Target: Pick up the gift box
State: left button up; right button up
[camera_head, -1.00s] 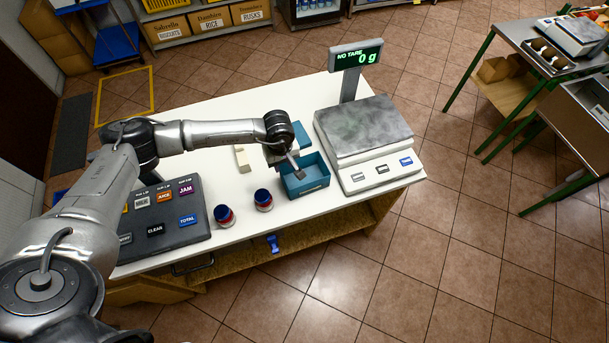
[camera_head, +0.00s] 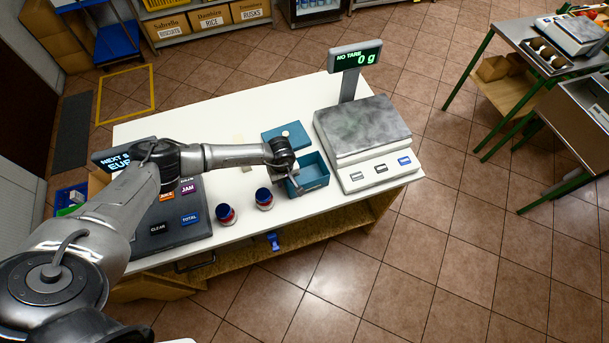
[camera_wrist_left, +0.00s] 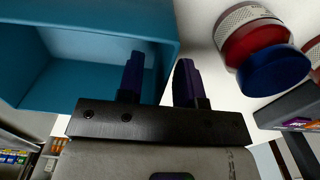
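The gift box (camera_head: 314,183) is an open teal box on the white counter, just left of the scale. A flat teal piece with a small pale knob (camera_head: 285,133), perhaps its lid, lies behind it. My left gripper (camera_head: 293,185) is at the box's left side. In the left wrist view the box (camera_wrist_left: 90,25) fills the upper left, its opening visible. The two dark fingers of the left gripper (camera_wrist_left: 160,82) are apart near the box's right edge there, with a gap between them. I cannot tell whether they touch the wall. My right gripper is out of view.
Two red-and-blue jars (camera_head: 264,199) stand left of the box, close to the gripper; one shows in the left wrist view (camera_wrist_left: 250,40). The scale (camera_head: 365,128) is close on the right. A dark key panel (camera_head: 170,228) is at the counter's left.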

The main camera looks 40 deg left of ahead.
pick_arm(q)
jog(key=shift+f, duration=0.15)
grip_shut()
dwell(0.5)
